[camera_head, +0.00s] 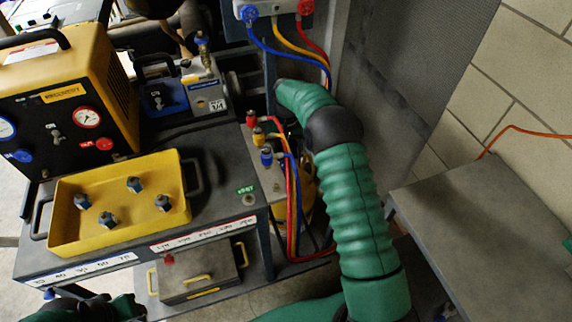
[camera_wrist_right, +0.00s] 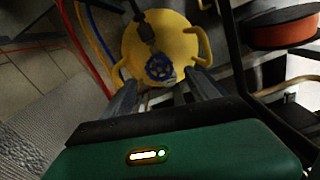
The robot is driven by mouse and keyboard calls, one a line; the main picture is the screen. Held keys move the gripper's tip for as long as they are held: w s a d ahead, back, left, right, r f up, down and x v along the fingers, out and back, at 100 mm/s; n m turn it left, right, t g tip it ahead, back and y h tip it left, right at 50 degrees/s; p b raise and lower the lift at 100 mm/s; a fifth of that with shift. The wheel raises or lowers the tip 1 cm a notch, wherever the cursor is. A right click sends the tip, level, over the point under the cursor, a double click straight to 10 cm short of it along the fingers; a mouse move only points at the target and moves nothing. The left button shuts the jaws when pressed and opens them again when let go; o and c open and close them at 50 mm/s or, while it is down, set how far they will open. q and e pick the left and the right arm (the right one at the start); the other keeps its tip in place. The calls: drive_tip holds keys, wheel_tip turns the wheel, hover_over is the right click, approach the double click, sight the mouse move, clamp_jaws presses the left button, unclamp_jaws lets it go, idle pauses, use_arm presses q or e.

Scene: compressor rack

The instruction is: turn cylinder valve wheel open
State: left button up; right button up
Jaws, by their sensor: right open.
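The blue valve wheel (camera_wrist_right: 160,68) sits on top of a yellow cylinder (camera_wrist_right: 180,45) in the right wrist view, with a dark fitting beside it. My right gripper (camera_wrist_right: 160,79) is open; its two grey fingers point toward the cylinder, one to each side of the wheel in the picture. Whether they touch it I cannot tell. In the head view, a strip of the yellow cylinder (camera_head: 307,197) shows behind my green right arm; the wheel and right gripper are hidden there. A dark part of my left gripper (camera_head: 112,309) shows at the lower left edge, its jaws unclear.
Red, yellow and blue hoses (camera_head: 292,205) run down beside the cylinder. The cart holds a yellow tray (camera_head: 66,232) with several bolts and a yellow gauge box (camera_head: 120,75). A grey bench (camera_head: 480,235) stands at right. A dark reel (camera_wrist_right: 282,28) is right of the cylinder.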

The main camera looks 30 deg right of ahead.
sight(287, 164)
wheel_tip(287, 164, down, 5)
drive_tip(key=shift+f+b, duration=0.15)
drive_tip(key=shift+b, duration=0.25)
drive_tip(key=c, duration=1.4)
drive_tip(key=shift+o, duration=0.2)
